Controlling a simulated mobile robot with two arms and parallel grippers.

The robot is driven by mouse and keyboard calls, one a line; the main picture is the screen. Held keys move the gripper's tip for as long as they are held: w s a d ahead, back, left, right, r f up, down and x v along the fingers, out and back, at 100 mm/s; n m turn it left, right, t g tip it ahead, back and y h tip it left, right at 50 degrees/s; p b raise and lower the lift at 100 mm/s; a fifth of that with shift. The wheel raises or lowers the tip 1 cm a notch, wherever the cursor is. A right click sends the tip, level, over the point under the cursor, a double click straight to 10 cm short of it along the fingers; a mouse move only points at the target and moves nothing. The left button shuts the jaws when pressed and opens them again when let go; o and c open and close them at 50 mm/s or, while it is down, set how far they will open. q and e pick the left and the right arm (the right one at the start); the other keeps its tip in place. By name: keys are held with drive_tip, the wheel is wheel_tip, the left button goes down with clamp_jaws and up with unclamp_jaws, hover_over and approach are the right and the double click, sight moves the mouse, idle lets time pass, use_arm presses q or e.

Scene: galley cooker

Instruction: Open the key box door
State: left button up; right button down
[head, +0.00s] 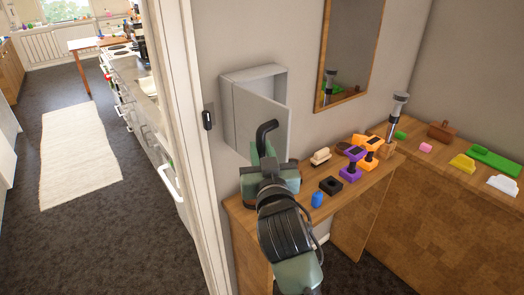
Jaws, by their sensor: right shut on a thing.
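The key box is a pale grey wall box (226,112) to the left of the mirror. Its door (248,108) stands partly open, swung out from the wall on its left side, with a gap at the right and top. My right gripper (267,135) is in front of the lower part of the door, its dark curved finger against the door front. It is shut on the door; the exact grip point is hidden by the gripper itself. The inside of the box is mostly hidden behind the door. My left gripper is out of view.
A wooden counter (240,212) below holds a blue cylinder (317,200), a black block (331,186), purple and orange items, and a grey flashlight-like object (397,108). A white door frame (190,120) stands close left. A mirror (350,45) hangs right.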

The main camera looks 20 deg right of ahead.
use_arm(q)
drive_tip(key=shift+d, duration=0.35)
use_arm(e)
drive_tip(key=shift+r, duration=0.35)
drive_tip(key=c, duration=1.5)
unclamp_jaws()
drive_tip(key=shift+o, duration=1)
drive_tip(key=shift+w+a+f, duration=0.1)
drive_tip(key=shift+w+f, duration=0.1)
drive_tip(key=shift+f, duration=0.05)
drive_tip(key=shift+s, duration=0.35)
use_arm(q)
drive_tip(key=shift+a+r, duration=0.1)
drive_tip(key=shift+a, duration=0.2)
use_arm(e)
drive_tip(key=s, duration=0.7)
drive_tip(key=shift+a, duration=0.4)
drive_tip(key=shift+s, duration=0.1)
